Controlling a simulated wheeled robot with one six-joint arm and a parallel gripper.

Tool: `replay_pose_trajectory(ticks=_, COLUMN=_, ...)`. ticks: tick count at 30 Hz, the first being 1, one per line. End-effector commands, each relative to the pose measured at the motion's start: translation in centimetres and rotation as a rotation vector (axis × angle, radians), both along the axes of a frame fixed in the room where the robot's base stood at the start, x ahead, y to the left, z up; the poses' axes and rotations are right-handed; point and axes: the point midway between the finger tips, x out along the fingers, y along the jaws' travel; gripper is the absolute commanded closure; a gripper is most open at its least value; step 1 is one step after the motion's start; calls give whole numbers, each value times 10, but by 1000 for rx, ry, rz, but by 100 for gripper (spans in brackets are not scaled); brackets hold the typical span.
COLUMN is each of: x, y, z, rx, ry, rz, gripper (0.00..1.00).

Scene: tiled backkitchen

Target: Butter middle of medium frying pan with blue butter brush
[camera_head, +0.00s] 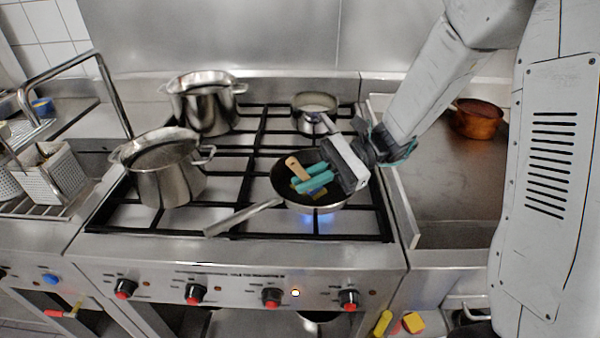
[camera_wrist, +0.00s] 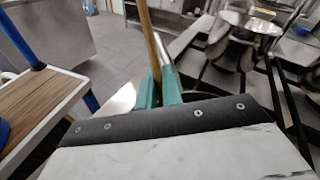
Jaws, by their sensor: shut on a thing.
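The frying pan (camera_head: 283,187) sits on the front right burner of the stove, with its handle (camera_head: 240,217) pointing to the front left. Its inside looks dark, and a blue flame shows under it. My gripper (camera_head: 314,181) is over the pan with its teal fingers shut on the butter brush. The brush's wooden handle (camera_head: 297,168) sticks up to the left of the fingers. In the wrist view the handle (camera_wrist: 153,40) stands between the teal fingertips (camera_wrist: 158,91). The brush's lower end is partly hidden by the fingers; I cannot tell whether it touches the pan.
A small saucepan (camera_head: 309,119) stands behind the pan. A tall pot (camera_head: 205,108) and another steel pot (camera_head: 168,178) stand on the left burners. A copper pot (camera_head: 476,122) is on the right counter. A wire rack with perforated baskets (camera_head: 55,180) is at far left.

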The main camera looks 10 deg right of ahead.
Motion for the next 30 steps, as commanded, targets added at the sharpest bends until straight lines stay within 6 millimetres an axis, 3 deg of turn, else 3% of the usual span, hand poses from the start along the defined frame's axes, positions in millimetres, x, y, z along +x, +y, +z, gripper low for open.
replay_pose_trajectory(ticks=12, x=4, y=-12, z=-2, rx=-1, ry=0, rz=1, gripper=100)
replay_pose_trajectory(ticks=30, x=38, y=11, z=0, rx=0, ry=0, rz=0, gripper=100)
